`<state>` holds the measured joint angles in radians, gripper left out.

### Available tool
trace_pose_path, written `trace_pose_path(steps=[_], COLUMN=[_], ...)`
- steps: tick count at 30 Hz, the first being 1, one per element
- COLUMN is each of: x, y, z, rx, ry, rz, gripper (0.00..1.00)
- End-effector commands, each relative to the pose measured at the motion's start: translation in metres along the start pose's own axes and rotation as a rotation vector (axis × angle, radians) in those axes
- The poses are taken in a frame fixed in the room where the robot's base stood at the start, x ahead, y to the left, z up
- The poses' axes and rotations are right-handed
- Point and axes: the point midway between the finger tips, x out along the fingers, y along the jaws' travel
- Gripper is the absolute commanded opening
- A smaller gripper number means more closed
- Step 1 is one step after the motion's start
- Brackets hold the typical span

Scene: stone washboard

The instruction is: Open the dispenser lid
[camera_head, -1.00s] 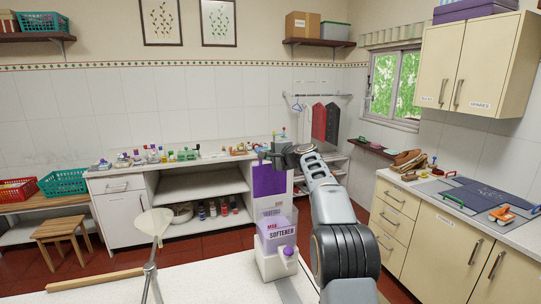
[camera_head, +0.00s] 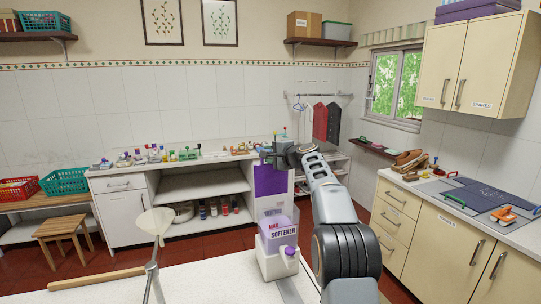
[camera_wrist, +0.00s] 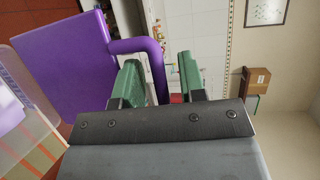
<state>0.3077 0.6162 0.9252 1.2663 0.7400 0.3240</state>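A dispenser (camera_head: 277,264) with a white base and a lilac top labelled softener stands on the near counter in the head view. A flat purple panel, which looks like the lid (camera_head: 270,180), stands upright behind it. In the wrist view this purple lid (camera_wrist: 65,75) fills the left side, with a purple bar handle (camera_wrist: 155,62) at its edge. My gripper (camera_head: 266,150) is at the top of the purple panel. In the wrist view its green fingers (camera_wrist: 167,82) are apart on either side of the handle, with a gap on the right side. The hinge is hidden.
A pale paddle (camera_head: 154,222) stands at the near left, beside a wooden rod (camera_head: 95,279) on the near counter. A back counter (camera_head: 135,168) holds several small items. A wooden stool (camera_head: 62,232) is at left. Cream cabinets (camera_head: 430,235) stand at right.

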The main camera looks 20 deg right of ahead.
Motion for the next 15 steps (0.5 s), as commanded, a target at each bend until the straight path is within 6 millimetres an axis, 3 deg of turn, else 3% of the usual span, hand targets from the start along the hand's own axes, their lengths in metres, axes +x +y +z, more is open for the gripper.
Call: trace_pose_path(steps=[5,15], x=[-0.017,-0.086], y=[0.003,0.004], z=[-0.001,0.0], rx=[-0.001,-0.002], ry=[0.002,0.002], rz=[-0.002,-0.002], gripper=[0.37,0.37])
